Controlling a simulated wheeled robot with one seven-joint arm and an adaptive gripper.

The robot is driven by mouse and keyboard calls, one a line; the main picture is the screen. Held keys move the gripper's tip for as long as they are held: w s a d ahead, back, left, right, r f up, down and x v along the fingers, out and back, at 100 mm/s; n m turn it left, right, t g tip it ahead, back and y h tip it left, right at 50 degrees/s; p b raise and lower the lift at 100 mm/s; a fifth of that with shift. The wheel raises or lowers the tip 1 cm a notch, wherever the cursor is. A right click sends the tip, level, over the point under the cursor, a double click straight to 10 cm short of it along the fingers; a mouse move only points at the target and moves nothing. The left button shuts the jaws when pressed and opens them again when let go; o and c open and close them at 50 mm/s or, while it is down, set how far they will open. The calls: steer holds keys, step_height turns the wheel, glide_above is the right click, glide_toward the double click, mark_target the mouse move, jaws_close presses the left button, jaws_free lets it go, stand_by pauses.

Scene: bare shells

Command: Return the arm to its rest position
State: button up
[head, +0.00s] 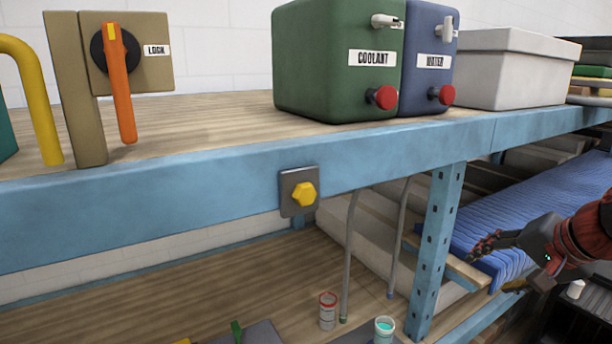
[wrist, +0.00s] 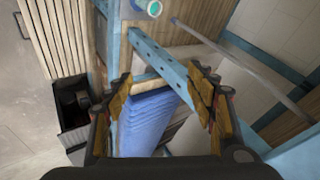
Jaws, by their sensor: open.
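My gripper (head: 484,246) is at the right of the head view, with my red and dark arm reaching in from the right edge. It is in front of the blue ribbed mat, to the right of the blue shelf post. In the wrist view my gripper (wrist: 165,82) has its two fingers wide apart with nothing held between them. The blue post and the blue mat show beyond the gap. Most of my arm lies outside the head view.
A blue post (head: 440,240) stands left of my gripper, and the blue mat (head: 550,210) lies beyond it. Above are the green coolant tank (head: 330,75), the blue water tank (head: 428,82) and a grey bin (head: 510,82). Two cups, red-rimmed (head: 327,312) and teal-filled (head: 384,331), stand below.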

steer(key=s+a+f+n+g+b, duration=0.1)
steer(key=s+a+f+n+b, duration=0.2)
steer(key=f, duration=0.6)
steer(key=s+a+f+n+b, duration=0.3)
steer(key=s+a+f, duration=0.5)
steer(key=s+f, duration=0.1)
steer(key=s+a+f+n+g+h+b, duration=0.1)
steer(key=s+a+f+n+b, duration=0.2)
steer(key=s+a+f, duration=0.3)
step_height(320, 180, down, 3)
steer(key=shift+s+r+n+g, duration=0.1)
steer(key=shift+s+n+g, duration=0.2)
steer(key=shift+s, duration=0.05)
